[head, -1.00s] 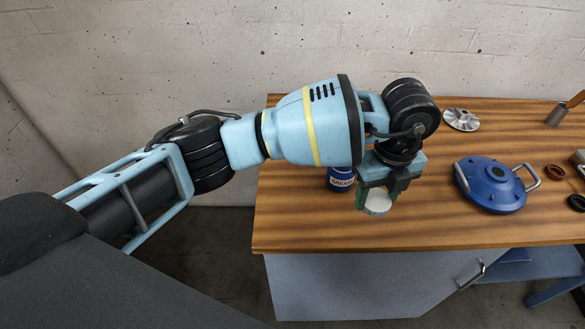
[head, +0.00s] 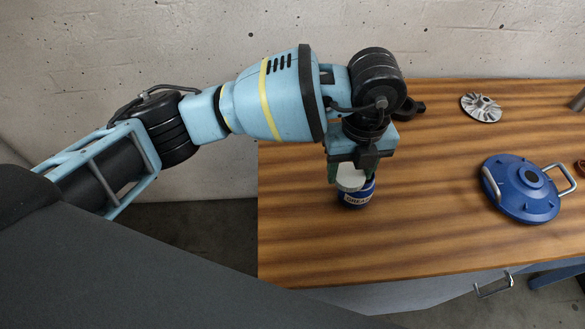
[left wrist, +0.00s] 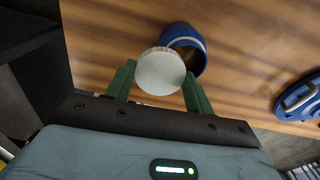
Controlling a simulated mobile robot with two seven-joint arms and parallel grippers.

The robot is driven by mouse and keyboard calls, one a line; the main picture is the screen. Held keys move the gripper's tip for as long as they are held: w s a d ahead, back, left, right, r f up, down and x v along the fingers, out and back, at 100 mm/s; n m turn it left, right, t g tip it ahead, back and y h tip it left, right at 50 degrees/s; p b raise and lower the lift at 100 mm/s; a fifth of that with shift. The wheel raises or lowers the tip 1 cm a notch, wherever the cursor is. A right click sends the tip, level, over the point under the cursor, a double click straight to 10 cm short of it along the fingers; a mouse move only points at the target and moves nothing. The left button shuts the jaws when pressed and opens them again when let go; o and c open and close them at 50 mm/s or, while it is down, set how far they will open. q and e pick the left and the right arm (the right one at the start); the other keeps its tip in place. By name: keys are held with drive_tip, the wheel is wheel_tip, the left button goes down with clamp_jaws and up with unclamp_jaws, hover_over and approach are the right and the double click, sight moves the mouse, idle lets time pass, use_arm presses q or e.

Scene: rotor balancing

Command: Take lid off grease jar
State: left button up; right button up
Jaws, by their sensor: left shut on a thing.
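The grease jar (head: 358,198) is a blue pot with a label, standing on the wooden table. In the left wrist view the jar (left wrist: 184,38) shows its open mouth with a brownish inside. My left gripper (head: 350,172) is shut on the white round lid (head: 350,181). In the left wrist view the lid (left wrist: 160,72) sits between the two green fingers and overlaps the near edge of the jar. The lid is off the mouth; how high it is above the jar I cannot tell. My right gripper is not in view.
A blue round cover (head: 520,188) with two metal handles lies on the right of the table (head: 420,235). A grey finned rotor (head: 481,107) lies at the back. A black piece (head: 411,107) shows partly behind my wrist. The table's middle and front are clear.

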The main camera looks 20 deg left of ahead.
use_arm(q)
drive_tip(key=s+a+f+m+b, duration=0.1)
drive_tip(key=s+a+m, duration=0.1)
drive_tip(key=s, duration=0.2)
drive_tip(key=s+a+f+m+b, duration=0.1)
drive_tip(key=s+a+m, duration=0.1)
drive_tip(key=s, duration=0.2)
drive_tip(key=s+a+f+m+b, duration=0.1)
drive_tip(key=s+a+f+m, duration=0.1)
drive_tip(key=s, duration=0.2)
drive_tip(key=shift+s+m, duration=0.15)
drive_tip(key=shift+m, duration=0.15)
drive_tip(key=shift+s+a+m+b, duration=0.3)
drive_tip(key=shift+s+a+b, duration=0.15)
drive_tip(key=shift+s, duration=0.2)
hover_over(297, 181)
drive_tip(key=shift+s+d+f, duration=0.15)
drive_tip(key=shift+s+f, duration=0.3)
drive_tip(key=shift+f, duration=0.25)
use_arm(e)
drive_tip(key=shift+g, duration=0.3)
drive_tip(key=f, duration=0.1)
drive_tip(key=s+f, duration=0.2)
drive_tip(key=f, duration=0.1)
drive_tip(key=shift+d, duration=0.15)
use_arm(q)
drive_tip(key=shift+w, duration=0.1)
